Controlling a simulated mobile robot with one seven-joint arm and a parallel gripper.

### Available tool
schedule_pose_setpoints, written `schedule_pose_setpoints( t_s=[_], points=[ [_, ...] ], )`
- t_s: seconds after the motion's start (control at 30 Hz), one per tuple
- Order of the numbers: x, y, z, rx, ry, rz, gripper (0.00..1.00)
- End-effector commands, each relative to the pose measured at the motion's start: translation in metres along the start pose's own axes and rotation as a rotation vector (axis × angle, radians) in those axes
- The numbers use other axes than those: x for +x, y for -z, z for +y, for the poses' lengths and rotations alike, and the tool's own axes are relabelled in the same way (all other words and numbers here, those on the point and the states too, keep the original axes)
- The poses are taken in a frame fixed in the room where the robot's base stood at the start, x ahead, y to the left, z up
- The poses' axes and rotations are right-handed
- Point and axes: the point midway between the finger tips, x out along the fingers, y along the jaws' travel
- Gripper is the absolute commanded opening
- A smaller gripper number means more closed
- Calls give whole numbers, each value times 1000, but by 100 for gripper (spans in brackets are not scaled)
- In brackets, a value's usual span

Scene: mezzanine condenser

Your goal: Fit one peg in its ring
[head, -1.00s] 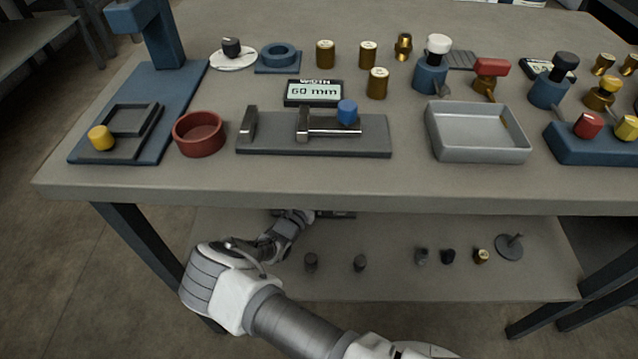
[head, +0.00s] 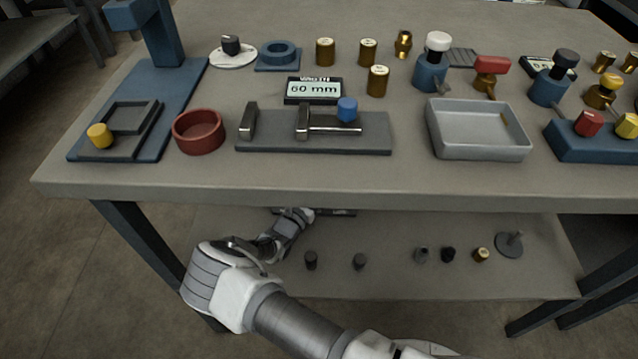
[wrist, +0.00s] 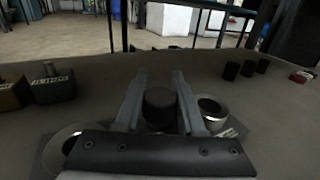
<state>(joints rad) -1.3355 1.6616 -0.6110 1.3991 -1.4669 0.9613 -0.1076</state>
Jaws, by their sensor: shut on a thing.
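In the wrist view my gripper (wrist: 158,100) is shut on a dark round peg (wrist: 160,104), held upright between the two grey fingers. A metal ring (wrist: 212,110) with an open bore stands just right of the right finger on a dark plate (wrist: 240,133). Another pale ring (wrist: 62,146) lies at the lower left, partly covered by my gripper body. The peg's lower end is hidden, so I cannot tell whether it touches or enters anything. In the head view my arm reaches under the bench top and the fingertips are hidden.
Several short dark pegs (wrist: 247,68) and a red piece (wrist: 301,77) stand back right. Two blocks with knobs (wrist: 52,86) stand at left. The bench top (head: 330,185) overhangs the lower shelf (head: 400,285), which carries a grey disc with a stem (head: 509,245).

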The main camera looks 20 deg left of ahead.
Motion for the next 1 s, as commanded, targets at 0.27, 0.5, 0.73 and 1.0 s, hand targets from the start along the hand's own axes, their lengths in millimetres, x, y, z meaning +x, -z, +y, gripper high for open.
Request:
schedule_pose_setpoints(
  t_s=[0.27,0.5,0.73,1.0],
  points=[
    [0,0,0,0,0,0,72],
    [0,0,0,0,0,0,73],
    [-15,-2,1,0,-2,1,73],
    [-77,-4,1,0,-3,2,73]
  ],
)
